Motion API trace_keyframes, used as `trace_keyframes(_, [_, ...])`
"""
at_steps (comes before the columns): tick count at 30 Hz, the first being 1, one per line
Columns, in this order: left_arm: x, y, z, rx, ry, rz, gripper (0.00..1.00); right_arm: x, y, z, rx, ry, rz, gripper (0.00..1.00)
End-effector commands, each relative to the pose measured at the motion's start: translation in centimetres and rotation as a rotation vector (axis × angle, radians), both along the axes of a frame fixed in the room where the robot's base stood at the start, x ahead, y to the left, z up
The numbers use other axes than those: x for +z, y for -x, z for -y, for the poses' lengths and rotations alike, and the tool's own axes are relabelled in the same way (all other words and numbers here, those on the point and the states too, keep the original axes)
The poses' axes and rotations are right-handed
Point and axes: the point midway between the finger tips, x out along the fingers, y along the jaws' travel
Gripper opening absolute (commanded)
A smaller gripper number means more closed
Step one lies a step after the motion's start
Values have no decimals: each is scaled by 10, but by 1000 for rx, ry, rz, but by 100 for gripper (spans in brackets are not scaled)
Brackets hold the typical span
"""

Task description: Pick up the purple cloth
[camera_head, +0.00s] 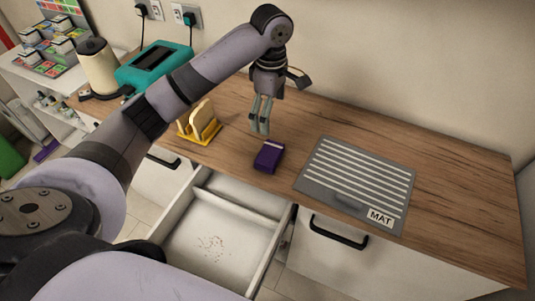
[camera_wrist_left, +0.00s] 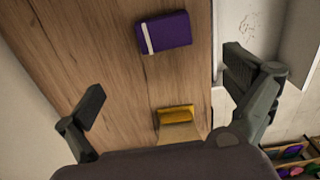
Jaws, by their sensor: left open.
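The purple cloth (camera_head: 268,157) lies folded on the wooden counter, a small block with a pale stripe along one edge. It also shows in the left wrist view (camera_wrist_left: 168,33), at the top middle. My left gripper (camera_head: 260,128) points down, above and a little behind the cloth in the head view. Its two fingers are spread apart and empty in the left wrist view (camera_wrist_left: 167,82). The cloth lies beyond the fingertips there, not between them. My right gripper is not in view.
An open drawer (camera_head: 225,229) juts out below the counter front, with small specks inside. A grey striped mat (camera_head: 354,181) lies right of the cloth. A yellow rack (camera_head: 200,133) holding bread-like slices stands to the left, before a teal toaster (camera_head: 153,64) and a cream kettle (camera_head: 97,67).

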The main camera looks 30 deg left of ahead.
Motion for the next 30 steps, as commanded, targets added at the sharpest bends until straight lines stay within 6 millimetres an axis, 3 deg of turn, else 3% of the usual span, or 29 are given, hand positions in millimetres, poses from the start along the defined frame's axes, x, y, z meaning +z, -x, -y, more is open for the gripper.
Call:
trace_keyframes(12, [-86,2,0,0,-2,-3,100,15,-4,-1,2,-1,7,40])
trace_keyframes(22, [-114,3,0,0,-2,-4,100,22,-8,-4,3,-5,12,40])
trace_keyframes(30, [-152,6,0,0,-1,-3,100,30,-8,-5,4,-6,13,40])
